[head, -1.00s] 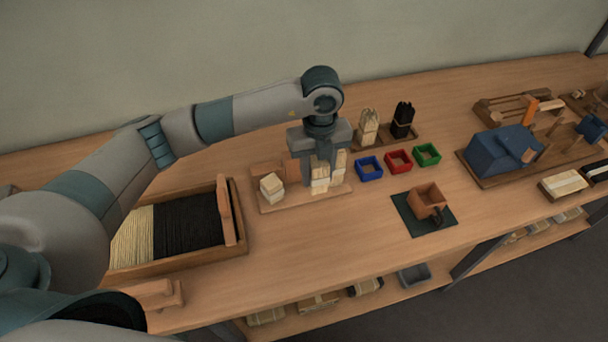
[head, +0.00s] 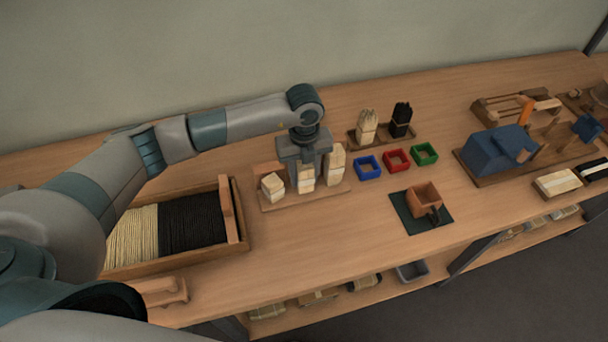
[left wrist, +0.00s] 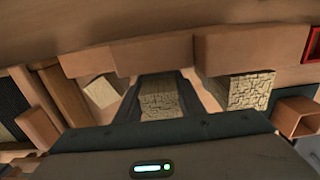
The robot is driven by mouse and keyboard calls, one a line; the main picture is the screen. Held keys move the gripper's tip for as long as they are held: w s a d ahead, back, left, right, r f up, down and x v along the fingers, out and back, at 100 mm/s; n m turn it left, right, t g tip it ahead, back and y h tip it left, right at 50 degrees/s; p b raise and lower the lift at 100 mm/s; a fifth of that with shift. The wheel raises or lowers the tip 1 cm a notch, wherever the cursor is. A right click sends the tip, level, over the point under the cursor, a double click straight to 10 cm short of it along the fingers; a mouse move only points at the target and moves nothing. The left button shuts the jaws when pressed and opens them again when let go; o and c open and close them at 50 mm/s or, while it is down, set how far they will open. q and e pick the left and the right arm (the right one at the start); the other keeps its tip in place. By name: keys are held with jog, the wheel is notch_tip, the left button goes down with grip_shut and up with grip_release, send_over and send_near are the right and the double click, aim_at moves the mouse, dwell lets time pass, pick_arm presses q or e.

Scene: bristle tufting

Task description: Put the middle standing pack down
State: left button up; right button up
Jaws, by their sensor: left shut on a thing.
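Three pale bristle packs are on a wooden board (head: 285,204). The left pack (head: 272,187) leans tilted at the board's left end; it also shows in the left wrist view (left wrist: 101,92). The middle pack (head: 305,180) is upright between the fingers of my left gripper (head: 304,172), which is shut on it. In the left wrist view the middle pack (left wrist: 160,98) sits between two dark fingers. I cannot tell whether its base touches the board. The right pack (head: 335,165) stands upright beside the gripper, apart from it; it also shows in the left wrist view (left wrist: 250,92). My right gripper is not in view.
A tray of pale and black bristles (head: 243,247) lies to the left. Blue (head: 368,167), red (head: 397,159) and green (head: 425,153) bins are to the right. A pale bundle (head: 367,127) and a black bundle (head: 402,120) stand behind.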

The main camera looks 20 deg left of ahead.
pick_arm(q)
jog(key=shift+f, duration=0.65)
jog(key=shift+f, duration=0.15)
jog(key=o, duration=1.1)
